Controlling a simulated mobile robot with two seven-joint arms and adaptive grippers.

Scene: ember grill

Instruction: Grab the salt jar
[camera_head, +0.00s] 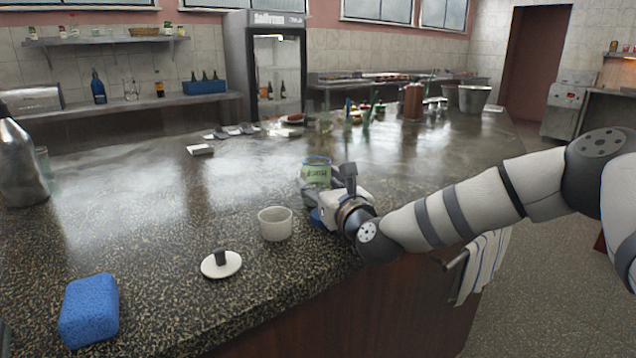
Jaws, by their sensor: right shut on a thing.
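A clear glass jar with a green label (316,174) is at my right gripper (326,190), near the right edge of the dark speckled counter. The gripper is shut on this jar, with its fingers at the jar's near right side. The label's lettering is too small to read, so I cannot confirm that it is the salt jar. The gripper hides the jar's lower part, and I cannot tell whether its base touches the counter. My left gripper is not in view.
An open white cup (275,225) stands just left of the gripper. A white lid with a dark knob (221,264) and a blue sponge (89,311) lie nearer. A metal bottle (20,170) stands far left. The counter's left middle is mostly clear.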

